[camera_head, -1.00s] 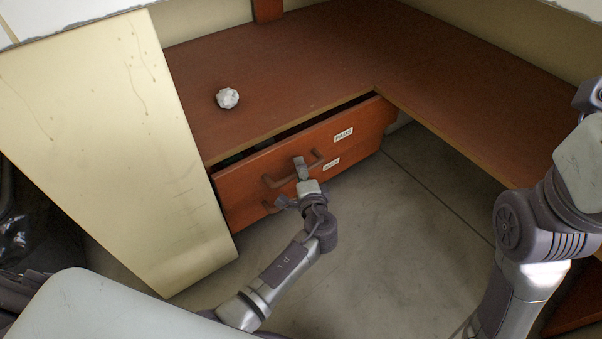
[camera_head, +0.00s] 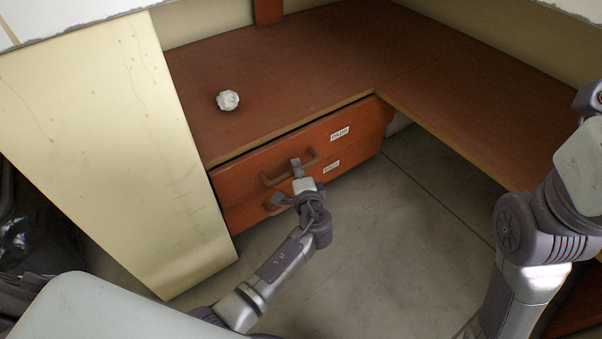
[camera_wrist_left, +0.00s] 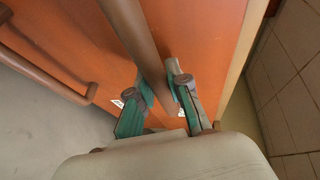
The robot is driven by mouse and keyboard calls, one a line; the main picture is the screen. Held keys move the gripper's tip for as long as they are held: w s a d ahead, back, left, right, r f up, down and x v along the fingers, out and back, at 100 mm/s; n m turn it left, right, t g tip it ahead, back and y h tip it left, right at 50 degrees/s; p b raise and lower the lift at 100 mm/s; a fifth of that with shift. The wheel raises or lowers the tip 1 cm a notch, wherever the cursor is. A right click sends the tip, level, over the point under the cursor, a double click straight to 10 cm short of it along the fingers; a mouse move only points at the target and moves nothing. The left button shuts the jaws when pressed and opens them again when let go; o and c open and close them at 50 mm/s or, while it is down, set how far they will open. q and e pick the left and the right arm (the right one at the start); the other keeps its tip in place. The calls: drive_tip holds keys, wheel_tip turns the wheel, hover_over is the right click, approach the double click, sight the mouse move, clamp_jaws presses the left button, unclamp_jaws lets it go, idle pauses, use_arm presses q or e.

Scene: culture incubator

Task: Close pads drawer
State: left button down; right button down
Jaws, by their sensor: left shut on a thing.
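The pads drawer (camera_head: 338,147) is the upper reddish-brown drawer under the desk corner, with a small white label. Only a narrow dark gap shows along its top edge. My left gripper (camera_head: 297,170) is at its bar handle (camera_head: 272,180). In the left wrist view the gripper (camera_wrist_left: 160,100) is shut on the handle (camera_wrist_left: 136,32), with a green-padded finger on each side. The lower drawer (camera_head: 345,170) also has a label and a handle. My right gripper is not in view; only part of the right arm shows.
A crumpled white ball (camera_head: 228,100) lies on the L-shaped brown desk (camera_head: 300,60). A pale upright panel (camera_head: 110,150) stands left of the drawers. The desk's right wing runs toward my right arm. The grey floor (camera_head: 400,220) before the drawers is clear.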

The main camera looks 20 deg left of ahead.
use_arm(q)
drive_tip(key=shift+w+a, duration=0.75)
drive_tip(key=shift+a, duration=0.25)
drive_tip(key=c, duration=1.1)
unclamp_jaws()
drive_tip(key=v, duration=1.2)
